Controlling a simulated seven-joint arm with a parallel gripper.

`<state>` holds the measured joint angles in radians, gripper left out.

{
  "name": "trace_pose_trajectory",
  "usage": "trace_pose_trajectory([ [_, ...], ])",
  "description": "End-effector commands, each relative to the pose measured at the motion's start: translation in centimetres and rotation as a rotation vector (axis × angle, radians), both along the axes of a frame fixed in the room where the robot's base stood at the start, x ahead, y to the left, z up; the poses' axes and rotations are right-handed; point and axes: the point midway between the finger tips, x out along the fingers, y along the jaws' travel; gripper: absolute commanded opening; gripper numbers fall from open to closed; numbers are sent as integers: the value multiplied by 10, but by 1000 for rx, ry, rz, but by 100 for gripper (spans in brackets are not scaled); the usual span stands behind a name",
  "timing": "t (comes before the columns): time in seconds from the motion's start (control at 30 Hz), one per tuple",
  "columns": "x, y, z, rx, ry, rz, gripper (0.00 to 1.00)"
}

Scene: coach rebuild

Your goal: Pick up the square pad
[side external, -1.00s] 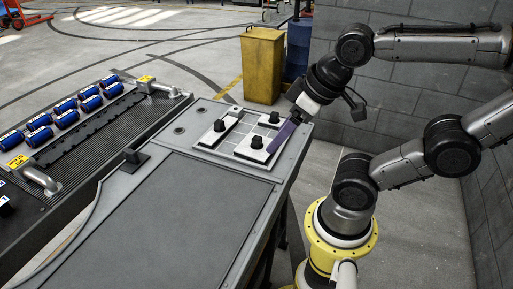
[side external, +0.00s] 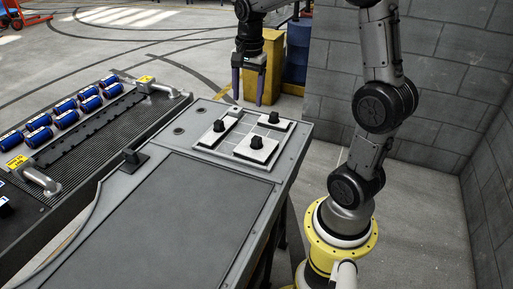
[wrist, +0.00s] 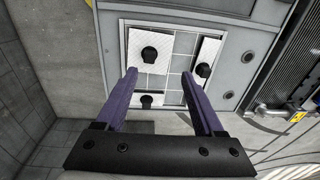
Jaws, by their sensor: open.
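The square pad (side external: 267,151) is white with a black knob and lies flat at the front right of a recessed panel on the grey bench. In the wrist view the square pad (wrist: 136,43) is at the upper left, just beyond the fingertips. My gripper (side external: 248,101) hangs with its purple fingers pointing down near the panel's far end, behind the pads as pictured. In the wrist view my gripper (wrist: 159,72) is open and empty, with its fingers spread apart.
A long narrow pad (side external: 210,138) and a smaller pad (side external: 268,126), both knobbed, share the panel. A bin with several blue cylinders (side external: 39,121) stands left. A yellow bin (side external: 287,68) stands behind. A block wall (side external: 440,90) is at right.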

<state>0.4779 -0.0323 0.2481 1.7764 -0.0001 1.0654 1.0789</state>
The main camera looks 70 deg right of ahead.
Motion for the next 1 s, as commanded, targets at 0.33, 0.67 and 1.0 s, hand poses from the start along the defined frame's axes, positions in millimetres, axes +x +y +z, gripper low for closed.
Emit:
trace_pose_trajectory([
  [0.33, -11, -34, -48, 45, 78, -93, 70],
  [0.67, -11, -34, -106, 44, 76, -90, 70],
  [1.0, -11, -36, -133, 45, 77, -90, 70],
])
